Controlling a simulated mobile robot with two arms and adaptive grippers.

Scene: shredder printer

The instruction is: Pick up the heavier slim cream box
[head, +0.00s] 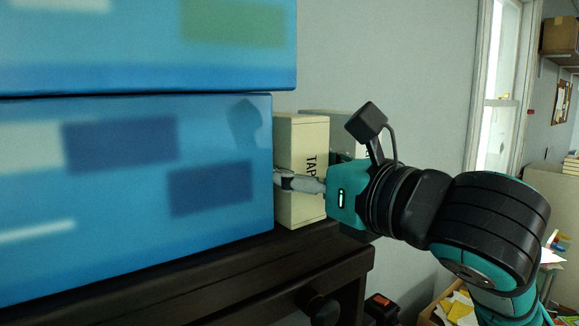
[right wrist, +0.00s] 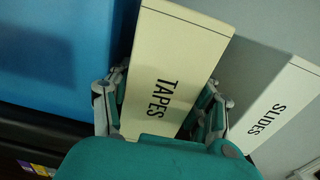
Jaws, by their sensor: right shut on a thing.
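A slim cream box labelled TAPES (head: 302,135) stands upright on the dark wooden furniture, close beside the large blue boxes. It also shows in the right wrist view (right wrist: 178,50). My right gripper (head: 290,182) is around it, with one finger on each side in the right wrist view (right wrist: 160,105), shut on it. A second slim cream box labelled SLIDES (right wrist: 275,110) stands just to the right of the TAPES box. In the head view it is mostly hidden behind the TAPES box and my arm (head: 340,122). My left gripper is not in view.
Two large blue boxes, an upper one (head: 150,40) and a lower one (head: 110,240), fill the left side and stand close to the TAPES box. The dark furniture top (head: 300,245) ends just in front of the boxes. A grey wall (head: 400,60) is behind.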

